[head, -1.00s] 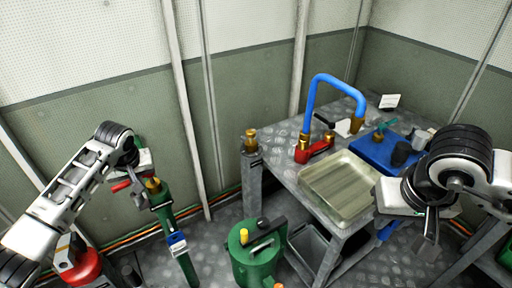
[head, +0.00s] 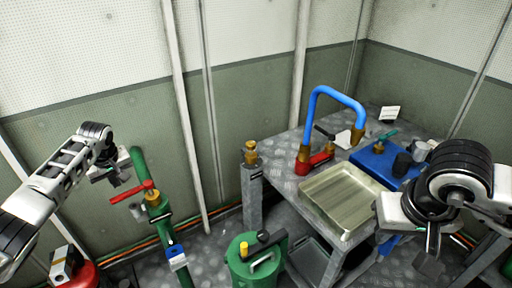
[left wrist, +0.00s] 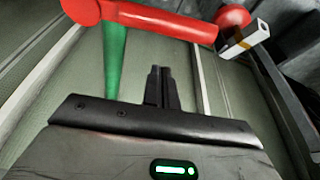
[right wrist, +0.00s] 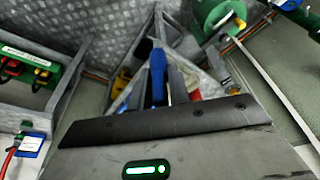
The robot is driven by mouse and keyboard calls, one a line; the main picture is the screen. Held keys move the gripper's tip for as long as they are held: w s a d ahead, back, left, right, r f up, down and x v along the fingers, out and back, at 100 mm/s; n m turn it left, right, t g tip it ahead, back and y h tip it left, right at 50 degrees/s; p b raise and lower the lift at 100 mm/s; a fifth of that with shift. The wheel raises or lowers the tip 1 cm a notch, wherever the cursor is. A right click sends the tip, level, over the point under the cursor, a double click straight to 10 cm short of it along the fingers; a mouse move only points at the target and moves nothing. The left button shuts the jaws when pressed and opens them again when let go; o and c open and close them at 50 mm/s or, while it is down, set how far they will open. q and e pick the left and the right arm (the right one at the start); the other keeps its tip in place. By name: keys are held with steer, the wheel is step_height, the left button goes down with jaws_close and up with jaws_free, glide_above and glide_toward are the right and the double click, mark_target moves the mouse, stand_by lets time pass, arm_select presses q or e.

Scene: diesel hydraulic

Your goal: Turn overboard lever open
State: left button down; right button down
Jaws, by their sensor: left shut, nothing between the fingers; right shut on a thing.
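The red lever (head: 134,192) sits on top of a brass and green valve (head: 156,208) on the green pipe (head: 140,165) at the left. It points left from the valve. In the left wrist view the red lever (left wrist: 160,22) crosses the top, beyond the fingertips. My left gripper (head: 118,182) is shut and empty, just left of and behind the lever, apart from it. It also shows in the left wrist view (left wrist: 160,75). My right gripper (head: 432,250) is shut at the right, beside the workbench. In the right wrist view it is around a blue-handled thing (right wrist: 157,78).
A green canister (head: 250,272) stands on the floor. A blue tag (head: 177,257) hangs on the pipe. A red container (head: 85,277) stands lower left.

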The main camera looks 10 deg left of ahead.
steer(key=shift+f, duration=0.25)
steer(key=shift+r+p, duration=0.3)
steer(key=shift+r, duration=0.35)
steer(key=shift+r+p, duration=0.4)
steer(key=shift+p, duration=0.2)
arm_select(q)
steer(key=shift+s+d+f, duration=0.25)
steer(key=shift+s+d, duration=1)
steer(key=shift+d, duration=0.05)
arm_select(e)
steer(key=shift+r, duration=0.2)
